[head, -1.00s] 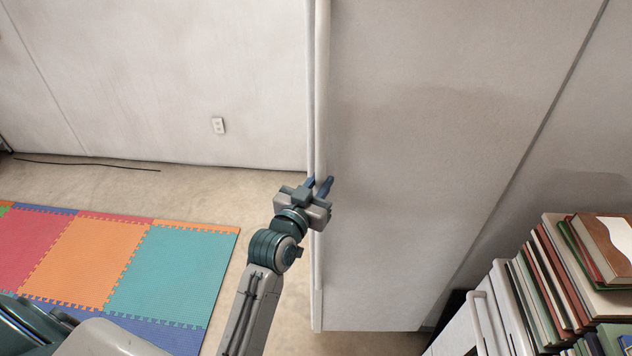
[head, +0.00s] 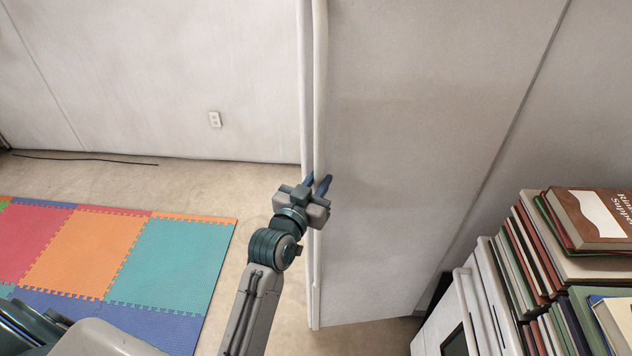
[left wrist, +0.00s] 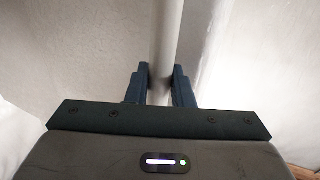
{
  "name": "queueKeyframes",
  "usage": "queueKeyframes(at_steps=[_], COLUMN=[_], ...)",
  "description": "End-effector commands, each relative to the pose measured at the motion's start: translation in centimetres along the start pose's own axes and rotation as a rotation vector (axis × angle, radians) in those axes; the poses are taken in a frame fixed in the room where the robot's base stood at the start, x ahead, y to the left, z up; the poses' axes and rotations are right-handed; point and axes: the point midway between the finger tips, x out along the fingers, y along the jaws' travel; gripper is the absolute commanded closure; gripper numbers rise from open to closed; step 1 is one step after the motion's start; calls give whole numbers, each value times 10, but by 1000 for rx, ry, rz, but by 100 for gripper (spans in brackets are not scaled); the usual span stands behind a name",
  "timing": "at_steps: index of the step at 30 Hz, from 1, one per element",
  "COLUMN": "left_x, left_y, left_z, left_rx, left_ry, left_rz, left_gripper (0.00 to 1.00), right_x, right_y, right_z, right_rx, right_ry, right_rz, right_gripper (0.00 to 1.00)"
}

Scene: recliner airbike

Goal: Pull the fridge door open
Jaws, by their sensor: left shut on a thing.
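The fridge shows in the head view as a tall pale panel (head: 415,150), seen from above. A long upright handle bar (head: 320,90) runs along its left edge. My left gripper (head: 316,181) is at this bar, one finger on each side. In the left wrist view the handle (left wrist: 167,45) passes between the two dark fingers of the left gripper (left wrist: 159,86), which is shut on it. The fingers hide part of the bar. My right gripper is not in view.
A cabinet (head: 460,310) and stacked books (head: 590,218) stand close at the lower right. A coloured foam mat (head: 170,265) lies on the floor at left. Bare floor (head: 225,180) is between the mat and the fridge. A wall with an outlet (head: 214,119) is behind.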

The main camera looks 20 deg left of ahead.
Motion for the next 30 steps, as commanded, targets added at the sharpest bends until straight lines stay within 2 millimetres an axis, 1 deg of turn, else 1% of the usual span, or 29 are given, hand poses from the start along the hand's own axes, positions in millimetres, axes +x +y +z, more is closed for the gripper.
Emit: queueKeyframes(at_steps=[1,2,3,4,12,14,16,20,24,27,30], left_x=[1,1,1,1,0,-3,-10,-32,-62,-80,-94], left_y=[0,0,0,0,0,0,0,1,2,2,3], left_z=[-3,-3,-3,-2,-1,0,2,4,4,3,2], left_rx=[-5,-5,-4,-4,-2,-2,-2,-1,-1,-1,-1], left_ry=[6,6,6,6,2,2,1,2,2,2,2], left_rz=[0,0,0,0,0,0,0,0,0,0,0], left_gripper=[100,73,66,60,60,60,60,60,60,60,60], right_x=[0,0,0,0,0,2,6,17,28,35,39], right_y=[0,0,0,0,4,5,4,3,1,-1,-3], right_z=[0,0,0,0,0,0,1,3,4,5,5], right_rx=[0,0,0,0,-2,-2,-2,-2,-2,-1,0], right_ry=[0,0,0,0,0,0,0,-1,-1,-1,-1], right_rz=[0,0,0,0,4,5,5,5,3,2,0], right_gripper=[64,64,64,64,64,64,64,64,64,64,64])
